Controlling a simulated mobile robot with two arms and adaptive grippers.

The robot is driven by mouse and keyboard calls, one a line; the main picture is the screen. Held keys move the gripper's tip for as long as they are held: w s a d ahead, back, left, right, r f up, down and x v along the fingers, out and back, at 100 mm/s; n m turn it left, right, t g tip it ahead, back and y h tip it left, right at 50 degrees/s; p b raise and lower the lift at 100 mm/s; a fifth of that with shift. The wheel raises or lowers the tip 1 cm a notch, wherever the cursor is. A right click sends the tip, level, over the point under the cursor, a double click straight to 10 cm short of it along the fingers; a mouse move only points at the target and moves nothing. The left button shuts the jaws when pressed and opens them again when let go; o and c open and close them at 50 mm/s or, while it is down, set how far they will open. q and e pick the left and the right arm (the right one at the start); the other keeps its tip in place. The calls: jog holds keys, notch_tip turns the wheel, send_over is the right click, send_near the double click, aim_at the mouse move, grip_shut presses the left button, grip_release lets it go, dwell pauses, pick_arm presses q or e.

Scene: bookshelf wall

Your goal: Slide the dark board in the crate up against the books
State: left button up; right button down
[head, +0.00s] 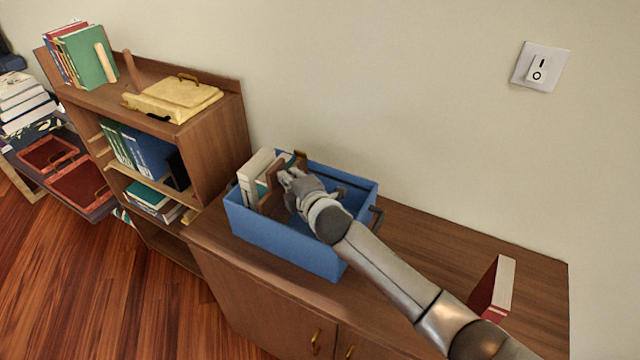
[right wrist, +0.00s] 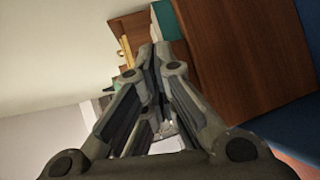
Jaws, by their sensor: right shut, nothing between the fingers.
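The blue crate (head: 285,245) stands on the wooden cabinet top. Several pale books (head: 250,180) stand at its left end. The dark brown board (head: 270,203) stands upright in the crate just right of the books; my gripper hides part of it. In the right wrist view the board (right wrist: 250,55) fills the upper right, beside my fingers. My right gripper (head: 286,176) is shut and empty, reaching into the crate with its fingertips close to the board. I cannot tell whether they touch it. In the right wrist view its fingers (right wrist: 161,58) are together. My left gripper is out of view.
A red book (head: 492,288) stands on the cabinet top (head: 420,230) at the right. A bookshelf (head: 218,140) with books and a yellow box (head: 175,98) adjoins on the left. The wall is close behind the crate. A handle sticks out at the crate's right end.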

dwell(0.4)
jog(key=shift+w+a+b, duration=0.3)
jog(key=shift+a+b, duration=0.15)
jog(key=shift+a, duration=0.2)
jog(key=shift+w+a+b, duration=0.3)
jog(key=shift+a+b, duration=0.15)
jog(key=shift+a, duration=0.15)
jog(key=shift+w+a+b, duration=0.3)
jog(key=shift+a+b, duration=0.15)
jog(key=shift+a, duration=0.2)
jog(key=shift+s+d+r+p, duration=0.15)
jog(key=shift+d+p, duration=0.25)
jog(key=shift+p, duration=0.35)
jog(key=d+p, duration=0.1)
jog(key=s+d+p, duration=0.1)
jog(key=shift+s+d, duration=0.15)
jog(key=shift+d, duration=0.2)
jog(key=shift+s+d+p, duration=0.25)
jog(key=shift+d+p, duration=0.1)
jog(key=shift+d, duration=0.1)
send_near(278, 171)
jog(key=s+d, duration=0.4)
jog(key=d, duration=0.1)
jog(key=shift+s+r, duration=0.2)
